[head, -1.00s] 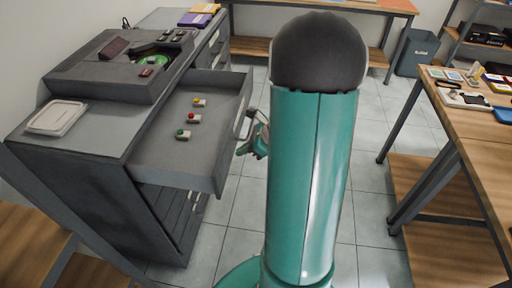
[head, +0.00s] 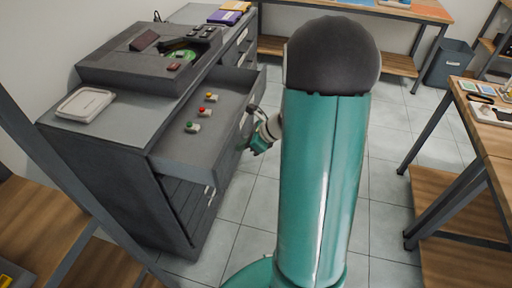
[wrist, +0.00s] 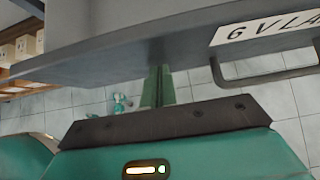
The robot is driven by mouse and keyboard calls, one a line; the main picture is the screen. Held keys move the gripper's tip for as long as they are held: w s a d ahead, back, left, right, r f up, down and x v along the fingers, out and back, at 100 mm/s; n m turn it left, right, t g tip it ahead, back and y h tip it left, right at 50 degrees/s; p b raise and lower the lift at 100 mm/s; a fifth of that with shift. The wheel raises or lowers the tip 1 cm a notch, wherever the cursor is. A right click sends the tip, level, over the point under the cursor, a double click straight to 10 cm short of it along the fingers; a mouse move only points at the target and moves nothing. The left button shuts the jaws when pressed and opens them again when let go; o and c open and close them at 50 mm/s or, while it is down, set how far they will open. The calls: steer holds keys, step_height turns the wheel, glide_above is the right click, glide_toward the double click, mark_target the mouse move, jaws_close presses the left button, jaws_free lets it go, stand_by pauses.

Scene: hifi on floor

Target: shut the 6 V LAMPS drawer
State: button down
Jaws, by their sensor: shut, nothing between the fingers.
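The 6 V LAMPS drawer (head: 178,150) is pulled part way out of the grey cabinet. Red, yellow and green lamps (head: 203,110) lie in it. In the wrist view the drawer's front (wrist: 110,60) crosses the picture, with its label (wrist: 270,25), partly cut off, and its handle (wrist: 265,76) at right. My gripper (wrist: 158,75) is shut and empty, its fingertips at the drawer front, left of the handle; the picture suggests contact. In the head view my gripper (head: 250,138) is beside the front, partly hidden by my arm.
A wooden workbench (head: 490,130) stands at right and another bench at the back. A bin (head: 450,62) is at back right. Tiled floor (head: 385,160) between is clear.

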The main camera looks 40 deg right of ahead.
glide_above(191, 147)
steer(key=shift+w+a+r, duration=0.15)
steer(key=shift+w+a, duration=0.4)
steer(key=shift+w, duration=0.05)
steer(key=shift+w+a, duration=0.1)
steer(key=shift+a, duration=0.05)
